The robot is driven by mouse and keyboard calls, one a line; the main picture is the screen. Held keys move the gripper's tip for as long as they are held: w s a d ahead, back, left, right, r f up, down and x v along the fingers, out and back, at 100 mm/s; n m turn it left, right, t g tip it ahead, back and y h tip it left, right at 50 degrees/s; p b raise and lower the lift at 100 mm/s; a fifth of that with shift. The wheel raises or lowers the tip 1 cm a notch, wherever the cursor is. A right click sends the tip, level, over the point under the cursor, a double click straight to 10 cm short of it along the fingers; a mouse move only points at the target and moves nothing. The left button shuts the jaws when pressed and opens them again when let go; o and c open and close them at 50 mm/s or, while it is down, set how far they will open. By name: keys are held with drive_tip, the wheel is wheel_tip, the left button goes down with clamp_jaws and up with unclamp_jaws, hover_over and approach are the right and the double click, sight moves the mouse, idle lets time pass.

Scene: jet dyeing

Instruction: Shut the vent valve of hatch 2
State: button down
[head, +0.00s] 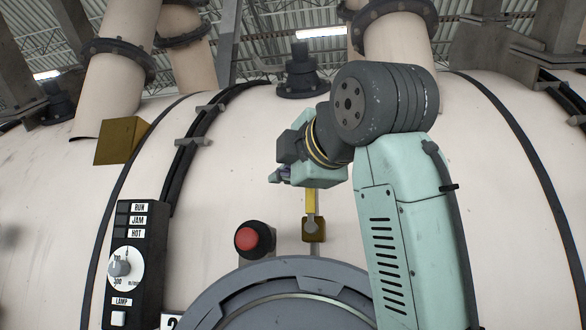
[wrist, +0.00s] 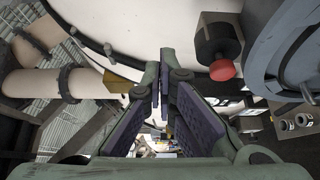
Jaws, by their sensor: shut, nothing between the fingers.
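The vent valve is a small brass body (head: 314,231) with a yellow lever (head: 311,202), just above the rim of the round grey hatch (head: 300,270). The lever stands upright from the body, and its top end is hidden behind my gripper or wrist. A partly cut-off plate with a 2 (head: 169,322) is at the hatch's left. My gripper (head: 274,176) is up and left of the lever, pointing left, shut and empty. In the wrist view its fingertips (wrist: 157,76) are together. The hatch rim (wrist: 262,60) shows at right there; I cannot make out the valve in that view.
A red push button (head: 248,239) sits left of the valve and also shows in the wrist view (wrist: 222,70). A black control panel (head: 134,262) with a dial is farther left. A yellow-brown box (head: 120,141) and a dark flanged fitting (head: 302,72) are on the cream vessel.

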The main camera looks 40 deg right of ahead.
sight(310, 192)
drive_tip(key=w+d+p, duration=0.3)
drive_tip(key=w+d, duration=0.1)
drive_tip(key=d, duration=0.1)
drive_tip(key=shift+w+d, duration=0.25)
drive_tip(key=shift+d, duration=0.05)
idle(0.4)
